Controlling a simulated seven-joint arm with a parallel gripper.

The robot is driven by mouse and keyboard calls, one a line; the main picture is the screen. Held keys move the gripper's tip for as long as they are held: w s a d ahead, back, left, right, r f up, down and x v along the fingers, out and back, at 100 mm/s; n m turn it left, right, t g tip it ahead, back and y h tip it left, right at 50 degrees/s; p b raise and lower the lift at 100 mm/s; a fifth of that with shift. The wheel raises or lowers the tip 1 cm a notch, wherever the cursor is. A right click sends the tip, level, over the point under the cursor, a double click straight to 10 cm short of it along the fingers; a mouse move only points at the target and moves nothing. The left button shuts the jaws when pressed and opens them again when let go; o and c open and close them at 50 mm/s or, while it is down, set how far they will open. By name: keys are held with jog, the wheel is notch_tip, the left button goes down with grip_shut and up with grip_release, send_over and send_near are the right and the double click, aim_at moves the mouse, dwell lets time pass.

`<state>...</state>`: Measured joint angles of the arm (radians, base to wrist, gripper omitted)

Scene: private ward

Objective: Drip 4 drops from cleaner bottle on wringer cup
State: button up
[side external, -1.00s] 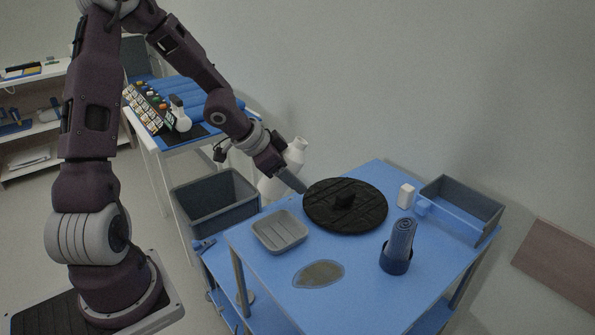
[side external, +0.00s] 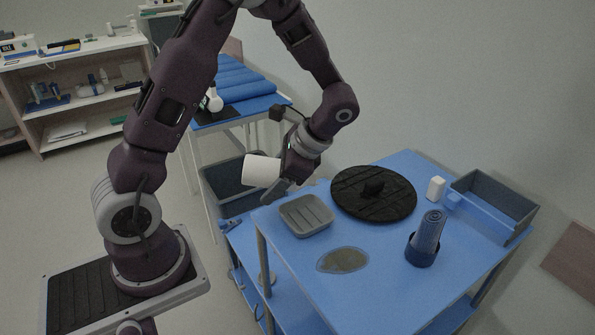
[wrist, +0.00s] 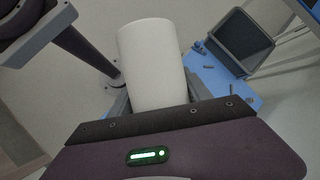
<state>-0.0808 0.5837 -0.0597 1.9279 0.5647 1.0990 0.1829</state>
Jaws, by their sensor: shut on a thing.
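In the wrist view the smooth white bottle (wrist: 156,68) fills the space ahead of the jaws. Its spout is not visible. A dark blue cup (side external: 421,252) with a rolled blue cloth (side external: 431,228) upright in it stands on the trolley's right part, well apart from the bottle; it looks like the wringer cup.
The blue trolley top (side external: 310,247) also carries a grey ribbed tray (side external: 306,215), a black round disc (side external: 392,199), a flat greyish patch (side external: 342,260), a small white block (side external: 435,188) and a grey open bin (side external: 494,203). A grey tub (side external: 222,180) stands below left.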

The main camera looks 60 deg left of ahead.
aim_at(261, 183)
jog(key=s, duration=0.1)
jog(key=r, duration=0.1)
jog(key=s+g, duration=0.1)
jog(key=shift+s+d+r+y, duration=0.3)
jog(key=shift+r, duration=0.05)
jog(key=shift+s+f, duration=0.15)
jog(key=shift+f, duration=0.05)
notch_tip(261, 183, down, 4)
jog(key=shift+r, duration=0.25)
jog(key=shift+r+g, duration=0.3)
jog(key=shift+g, duration=0.2)
jog(key=shift+c, duration=0.8)
jog(key=shift+w+d+r, duration=0.15)
jog(key=shift+w, duration=0.05)
jog(key=r+g, duration=0.1)
jog(key=g+y, duration=0.1)
jog(key=r+y, duration=0.1)
jog(key=shift+w+d+r+g, duration=0.15)
jog(key=shift+w+r+g, duration=0.1)
jog(key=shift+r+g, duration=0.15)
